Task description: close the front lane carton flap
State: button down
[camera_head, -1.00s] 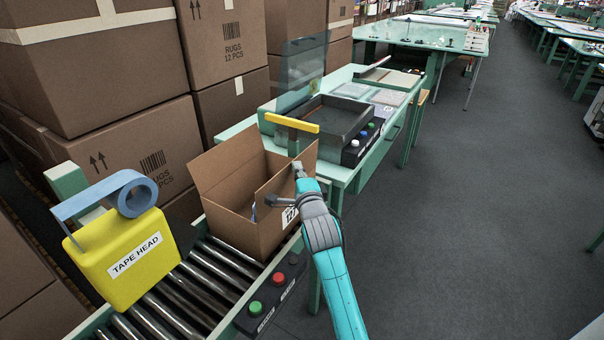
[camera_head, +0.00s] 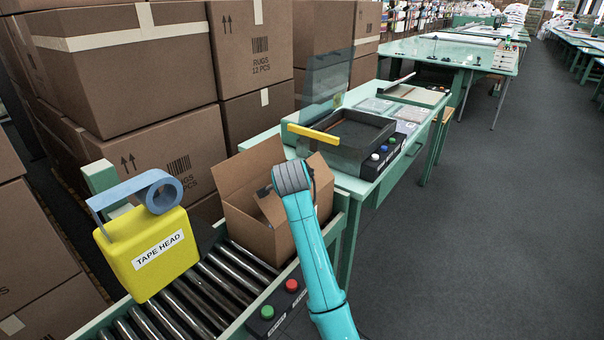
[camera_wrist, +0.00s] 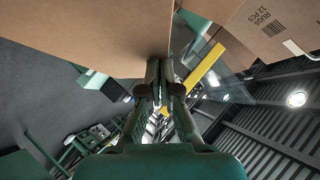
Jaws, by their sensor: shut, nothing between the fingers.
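An open brown carton (camera_head: 246,222) stands on the roller conveyor, with a raised flap (camera_head: 250,165) along its far left side. Another raised flap (camera_head: 321,186) shows at its right, partly hidden behind my wrist. I cannot tell which flap is the front lane one. In the head view my wrist covers the carton's near right top, and my gripper (camera_head: 268,193) is mostly hidden at the opening. In the wrist view my gripper (camera_wrist: 161,70) is shut and empty, with its tips close against a brown cardboard panel (camera_wrist: 90,35). I cannot tell whether they touch it.
A yellow tape head (camera_head: 155,255) stands left of the carton over the rollers (camera_head: 215,290). Green and red buttons (camera_head: 279,299) line the conveyor's near edge. Stacked cartons (camera_head: 130,75) fill the left; the right floor is clear.

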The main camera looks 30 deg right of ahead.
jog(key=w+a+f+n+g+h, duration=0.1)
jog(key=w+a+f+n+g, duration=0.1)
jog(key=w+f+g, duration=0.3)
jog(key=shift+f+n+g, duration=0.6)
jog(key=shift+f+n, duration=0.1)
jog(key=shift+n, duration=0.2)
jog(key=shift+f, duration=0.1)
dwell(0.4)
